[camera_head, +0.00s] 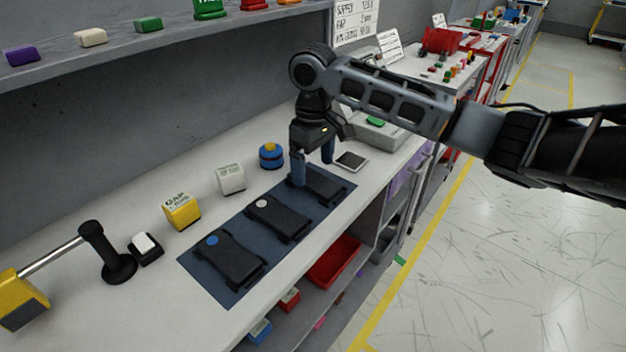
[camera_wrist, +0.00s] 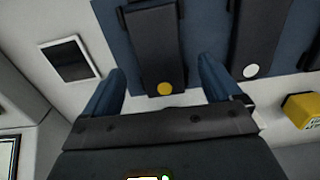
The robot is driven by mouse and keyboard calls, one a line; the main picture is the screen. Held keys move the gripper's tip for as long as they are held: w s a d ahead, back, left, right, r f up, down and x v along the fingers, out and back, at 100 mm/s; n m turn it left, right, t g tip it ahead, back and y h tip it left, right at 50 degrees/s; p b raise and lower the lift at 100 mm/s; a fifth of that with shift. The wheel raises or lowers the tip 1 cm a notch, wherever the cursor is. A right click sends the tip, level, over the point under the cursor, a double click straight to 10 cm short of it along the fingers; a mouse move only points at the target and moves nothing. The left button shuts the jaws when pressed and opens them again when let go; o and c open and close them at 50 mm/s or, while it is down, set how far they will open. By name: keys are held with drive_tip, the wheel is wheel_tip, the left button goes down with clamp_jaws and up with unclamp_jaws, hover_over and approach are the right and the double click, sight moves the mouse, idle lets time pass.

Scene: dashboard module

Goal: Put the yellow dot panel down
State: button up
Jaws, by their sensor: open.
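The yellow dot panel (camera_wrist: 153,48) is a black plate with a yellow dot at one end. In the wrist view it lies on the dark blue mat (camera_wrist: 205,38), between my open fingers (camera_wrist: 165,95), with a visible gap on each side. In the head view my gripper (camera_head: 313,168) is low over the far end of the mat (camera_head: 212,283), and the panel (camera_head: 328,188) shows partly behind the fingers. Its dot is hidden there.
A white dot panel (camera_head: 276,220) and a blue dot panel (camera_head: 229,260) lie nearer on the mat. Behind them stand a yellow box (camera_head: 181,211), a white box (camera_head: 230,179) and a blue round container (camera_head: 270,157). A flat dark-faced tile (camera_head: 351,161) lies beyond the mat.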

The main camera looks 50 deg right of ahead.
sight(313, 179)
drive_tip(key=shift+w+f, duration=0.1)
drive_tip(key=shift+f, duration=1.65)
drive_tip(key=c, duration=1.3)
drive_tip(key=shift+o, duration=0.2)
drive_tip(key=shift+r, duration=0.45)
drive_tip(key=r, duration=0.3)
drive_tip(key=shift+s+d+r, duration=0.1)
drive_tip(key=shift+s+r, duration=0.15)
drive_tip(key=shift+r, duration=0.05)
drive_tip(key=s+d+r, duration=0.3)
drive_tip(key=s+r, duration=0.3)
drive_tip(key=s, duration=0.4)
drive_tip(key=shift+s+r+b, duration=0.3)
drive_tip(key=shift+s+b, duration=0.05)
drive_tip(key=shift+b, duration=0.1)
